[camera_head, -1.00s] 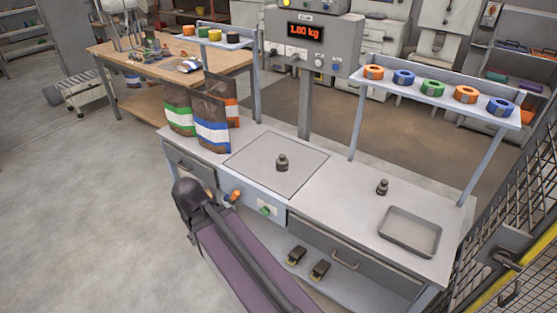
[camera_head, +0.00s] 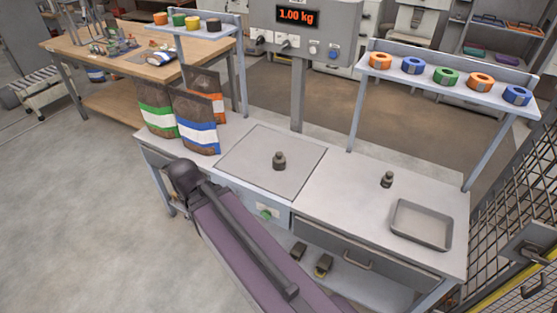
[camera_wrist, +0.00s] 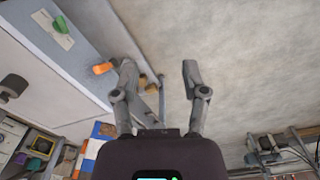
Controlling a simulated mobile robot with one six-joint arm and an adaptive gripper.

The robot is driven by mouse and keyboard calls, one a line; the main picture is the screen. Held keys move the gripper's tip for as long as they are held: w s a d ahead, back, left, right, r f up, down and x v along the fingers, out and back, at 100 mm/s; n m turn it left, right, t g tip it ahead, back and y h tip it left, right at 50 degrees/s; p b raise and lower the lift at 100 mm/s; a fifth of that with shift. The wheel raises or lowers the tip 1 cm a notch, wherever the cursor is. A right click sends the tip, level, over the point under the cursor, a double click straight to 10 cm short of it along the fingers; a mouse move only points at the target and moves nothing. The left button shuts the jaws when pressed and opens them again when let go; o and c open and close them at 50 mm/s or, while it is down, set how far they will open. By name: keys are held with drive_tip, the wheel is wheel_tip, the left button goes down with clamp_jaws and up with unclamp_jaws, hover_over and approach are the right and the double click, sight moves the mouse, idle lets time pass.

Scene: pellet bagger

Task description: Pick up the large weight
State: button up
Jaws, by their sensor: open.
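The large weight (camera_head: 279,161) is a dark metal knobbed weight, standing upright on the square scale plate (camera_head: 250,178). A smaller, similar weight (camera_head: 387,179) stands on the bench to its right. In the wrist view, a dark weight (camera_wrist: 12,87), apparently the large one, shows at the left edge. My gripper (camera_wrist: 160,78) is open and empty, with its fingers apart over the floor beside the bench front. It is well away from the weight. The gripper itself does not show clearly in the head view.
The display (camera_head: 297,16) reads 1.00 kg. Filled bags (camera_head: 198,138) stand left of the plate, and a metal tray (camera_head: 421,224) lies at the right. A post (camera_head: 298,95) and tape shelf (camera_head: 445,90) rise behind. An orange knob (camera_wrist: 103,68) projects from the bench front. Mesh fencing (camera_head: 520,220) is at right.

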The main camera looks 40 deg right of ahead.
drive_tip(key=shift+d, duration=0.3)
drive_tip(key=o, duration=0.6)
drive_tip(key=shift+w+d+f, duration=0.1)
drive_tip(key=shift+w+d, duration=0.05)
drive_tip(key=shift+d, duration=0.05)
drive_tip(key=w+d+f+n+t+h+b, duration=0.1)
drive_tip(key=w+d+f+n+h+b, duration=0.2)
drive_tip(key=d+n+b, duration=0.3)
drive_tip(key=w+d+f+n+t+h+b, duration=0.1)
drive_tip(key=w+d+f+n+h+b, duration=0.3)
drive_tip(key=d, duration=1)
drive_tip(key=w+d+f+n+h+b, duration=0.4)
drive_tip(key=d+n+b, duration=0.5)
drive_tip(key=b, duration=0.3)
drive_tip(key=shift+w+d+f+n+t+h, duration=0.1)
drive_tip(key=shift+w+d+n+t+h, duration=0.1)
drive_tip(key=shift+w+d+h, duration=0.25)
drive_tip(key=shift+w+d+f+n+t+h, duration=0.1)
drive_tip(key=shift+w+d+t+h, duration=0.1)
drive_tip(key=shift+w+h, duration=0.35)
drive_tip(key=shift+w+d+r+n+b, duration=0.15)
drive_tip(key=shift+d+r+n+b, duration=0.1)
drive_tip(key=shift+d+n+b, duration=0.2)
